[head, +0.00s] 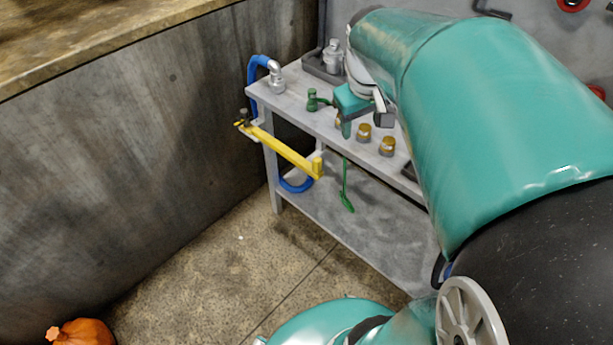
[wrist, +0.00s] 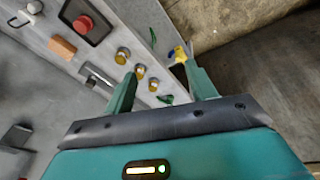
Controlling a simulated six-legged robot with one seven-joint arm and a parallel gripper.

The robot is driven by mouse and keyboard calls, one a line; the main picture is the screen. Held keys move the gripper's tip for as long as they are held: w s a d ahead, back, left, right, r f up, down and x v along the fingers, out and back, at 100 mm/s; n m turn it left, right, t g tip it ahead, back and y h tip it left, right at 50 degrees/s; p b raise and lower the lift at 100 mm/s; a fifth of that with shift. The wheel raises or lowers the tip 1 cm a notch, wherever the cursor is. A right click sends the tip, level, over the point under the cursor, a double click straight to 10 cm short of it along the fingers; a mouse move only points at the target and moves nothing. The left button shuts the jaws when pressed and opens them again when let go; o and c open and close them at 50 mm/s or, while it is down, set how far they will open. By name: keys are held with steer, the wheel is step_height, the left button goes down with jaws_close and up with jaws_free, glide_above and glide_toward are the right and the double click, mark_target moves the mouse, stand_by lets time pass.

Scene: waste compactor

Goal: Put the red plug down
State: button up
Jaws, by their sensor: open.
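A round red piece (wrist: 83,24), which looks like the red plug, sits on a dark square base on the grey bench, in the upper left of the wrist view. It is well away from my fingers, and my arm seems to hide it in the head view. My gripper (wrist: 160,70) is open, with nothing held between its two green fingers. In the head view my gripper (head: 347,124) is over the bench (head: 296,98), near its front edge. A brass-coloured cap (wrist: 153,85) shows between the fingers, apparently below them.
More brass caps (head: 387,146) stand in a row on the bench. A green valve-like piece (head: 315,99), a blue hose (head: 254,72) and a yellow bar (head: 285,152) are at the bench's left end. An orange object (head: 82,333) lies on the floor.

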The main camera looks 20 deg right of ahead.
steer(key=s+a+t+y, duration=0.1)
steer(key=s+a, duration=0.4)
steer(key=a, duration=0.3)
steer(key=s+a+t+y, duration=0.1)
steer(key=s+a, duration=0.3)
steer(key=a, duration=0.4)
steer(key=shift+s+f+t, duration=0.15)
steer(key=shift+s+t, duration=0.2)
steer(key=shift+t, duration=0.35)
steer(key=shift+d, duration=0.1)
